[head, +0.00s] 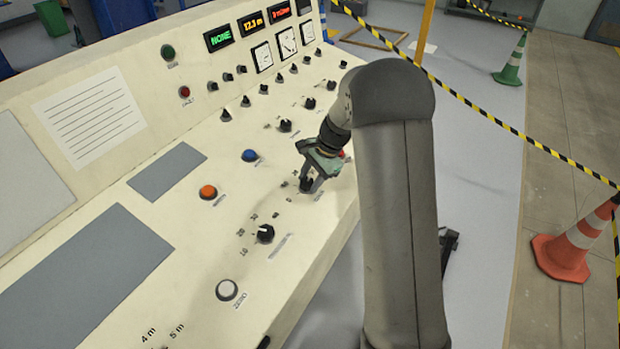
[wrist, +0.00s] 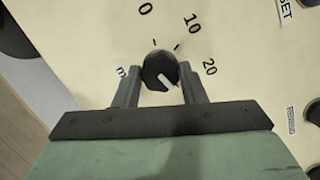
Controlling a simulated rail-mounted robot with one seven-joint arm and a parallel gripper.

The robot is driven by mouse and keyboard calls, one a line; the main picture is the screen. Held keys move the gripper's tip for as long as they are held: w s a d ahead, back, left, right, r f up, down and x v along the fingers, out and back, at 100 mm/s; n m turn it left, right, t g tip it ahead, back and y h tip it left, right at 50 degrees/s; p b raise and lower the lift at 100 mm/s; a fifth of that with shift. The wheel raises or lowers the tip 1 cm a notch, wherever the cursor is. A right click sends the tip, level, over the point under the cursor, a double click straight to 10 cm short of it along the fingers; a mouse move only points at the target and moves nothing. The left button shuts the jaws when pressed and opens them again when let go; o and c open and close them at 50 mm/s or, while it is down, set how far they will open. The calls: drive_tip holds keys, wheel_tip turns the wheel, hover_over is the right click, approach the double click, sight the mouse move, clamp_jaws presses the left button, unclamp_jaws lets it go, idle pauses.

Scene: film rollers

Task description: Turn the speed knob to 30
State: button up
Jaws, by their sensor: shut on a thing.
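My gripper (head: 306,186) is over the console and shut on a small black knob (head: 305,184). In the wrist view the fingers (wrist: 159,88) stand on either side of this knob (wrist: 155,66). The knob's white pointer line slants toward the lower right, on the near side. The printed marks 0, 10 and 20 show around it; the rest of the scale is hidden by the gripper. A second black knob (head: 265,234), with a scale that shows 10 and 20, sits nearer in the head view. The name labels of both knobs are too small to read.
An orange button (head: 208,192), a blue button (head: 250,155) and a white button (head: 228,290) stand on the sloping panel. More small knobs (head: 285,126) lie farther back. Displays (head: 251,24) and gauges line the back.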

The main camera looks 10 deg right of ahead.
drive_tip(key=shift+w+r, duration=0.1)
idle(0.3)
drive_tip(key=o, duration=1)
drive_tip(key=shift+d, duration=0.1)
drive_tip(key=v, duration=1.7)
drive_tip(key=shift+r+b, duration=0.2)
drive_tip(key=shift+b, duration=0.25)
